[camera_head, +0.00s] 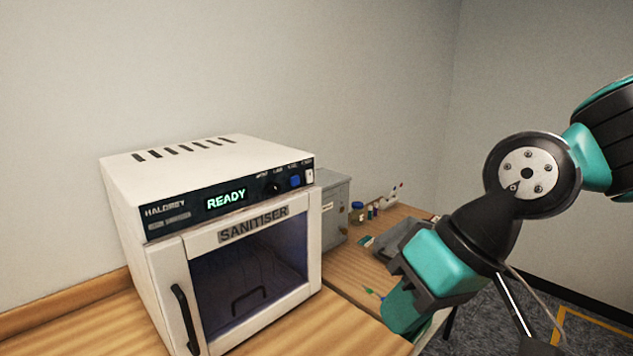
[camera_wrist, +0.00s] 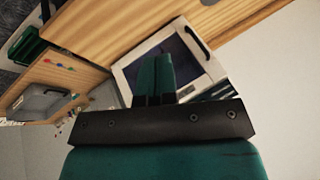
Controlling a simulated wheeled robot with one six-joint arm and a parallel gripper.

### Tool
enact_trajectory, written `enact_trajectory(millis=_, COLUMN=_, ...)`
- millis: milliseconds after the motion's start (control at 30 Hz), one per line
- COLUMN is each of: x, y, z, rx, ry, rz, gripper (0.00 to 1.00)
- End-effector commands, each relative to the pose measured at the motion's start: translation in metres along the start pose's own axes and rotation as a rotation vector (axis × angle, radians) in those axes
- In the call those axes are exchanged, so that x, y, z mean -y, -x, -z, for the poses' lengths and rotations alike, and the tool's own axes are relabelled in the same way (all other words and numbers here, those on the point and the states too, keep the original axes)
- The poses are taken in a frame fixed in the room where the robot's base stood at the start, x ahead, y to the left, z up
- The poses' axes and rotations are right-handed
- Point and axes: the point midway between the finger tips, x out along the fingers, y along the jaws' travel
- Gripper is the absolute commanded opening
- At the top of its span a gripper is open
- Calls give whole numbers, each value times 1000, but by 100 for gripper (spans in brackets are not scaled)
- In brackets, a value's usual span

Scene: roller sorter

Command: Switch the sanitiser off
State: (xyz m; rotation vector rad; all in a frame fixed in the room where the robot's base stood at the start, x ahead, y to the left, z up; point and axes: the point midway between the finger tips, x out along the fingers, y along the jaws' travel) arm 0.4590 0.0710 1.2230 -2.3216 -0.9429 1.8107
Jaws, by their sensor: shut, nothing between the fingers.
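The sanitiser (camera_head: 170,225) is a white box on a wooden worktop at the left of the head view, its windowed door shut. Its display (camera_head: 226,198) glows "READY". My gripper (camera_wrist: 155,70) is shut and empty. In the head view its teal end (camera_head: 402,308) hangs right of the sanitiser, apart from it. The sanitiser's door side (camera_wrist: 213,68) shows tilted behind the fingers in the wrist view; they hide part of it.
A grey metal box (camera_head: 335,215) stands right of the sanitiser. Small bottles (camera_head: 358,211) and a grey tray (camera_head: 405,238) sit on the worktop (camera_head: 352,270) farther right. The space in front of the sanitiser's panel looks clear.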

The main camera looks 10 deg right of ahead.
Motion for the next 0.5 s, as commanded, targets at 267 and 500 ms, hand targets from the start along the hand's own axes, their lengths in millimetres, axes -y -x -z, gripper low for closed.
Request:
enact_trajectory(millis=267, x=-61, y=-23, z=159, rx=-472, ry=-548, rz=285, gripper=0)
enact_trajectory(millis=500, x=-128, y=-11, z=235, rx=-751, ry=-891, rz=556, gripper=0)
